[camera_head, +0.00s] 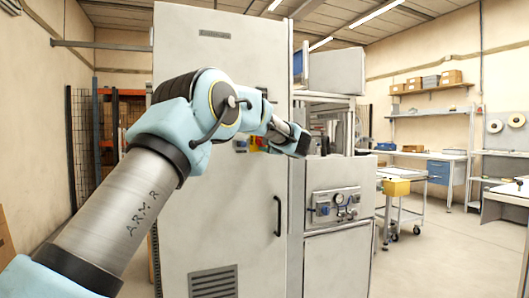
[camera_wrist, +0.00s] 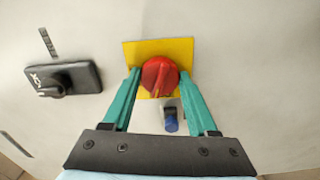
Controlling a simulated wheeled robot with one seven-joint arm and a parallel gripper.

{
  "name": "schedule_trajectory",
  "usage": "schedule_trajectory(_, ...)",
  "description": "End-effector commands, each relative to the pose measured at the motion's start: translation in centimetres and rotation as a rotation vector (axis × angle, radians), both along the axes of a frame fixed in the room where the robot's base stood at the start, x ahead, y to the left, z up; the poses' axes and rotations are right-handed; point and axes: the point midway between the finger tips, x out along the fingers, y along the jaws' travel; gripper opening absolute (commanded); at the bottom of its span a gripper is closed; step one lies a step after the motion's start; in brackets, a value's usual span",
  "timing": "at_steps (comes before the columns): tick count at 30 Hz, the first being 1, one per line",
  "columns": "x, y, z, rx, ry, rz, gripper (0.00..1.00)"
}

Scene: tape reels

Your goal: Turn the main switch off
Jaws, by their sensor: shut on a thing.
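The main switch is a red rotary knob (camera_wrist: 160,77) on a yellow square plate (camera_wrist: 185,46), mounted on the grey cabinet front. In the wrist view, my gripper (camera_wrist: 160,80) has its two green fingers on either side of the knob, shut on it. The knob's ridge stands close to upright in the picture, tilted slightly. In the head view, a little of the yellow and red of the switch (camera_head: 253,145) shows behind my arm, mostly hidden. The fingertips are hidden there.
A black latch (camera_wrist: 65,80) sits left of the switch, and a blue-tipped part (camera_wrist: 171,122) just below it. The tall cabinet (camera_head: 215,230) has a black door handle (camera_head: 278,216).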

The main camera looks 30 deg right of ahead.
Motion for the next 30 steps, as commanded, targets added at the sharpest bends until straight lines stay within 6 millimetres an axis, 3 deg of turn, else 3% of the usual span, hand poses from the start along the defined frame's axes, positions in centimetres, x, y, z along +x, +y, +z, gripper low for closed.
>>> schedule_trajectory(13,0.06,0.05,-0.27,-0.295,0.036,0.001,0.03)
schedule_trajectory(30,0.06,0.04,-0.06,-0.372,0.047,0.002,0.03)
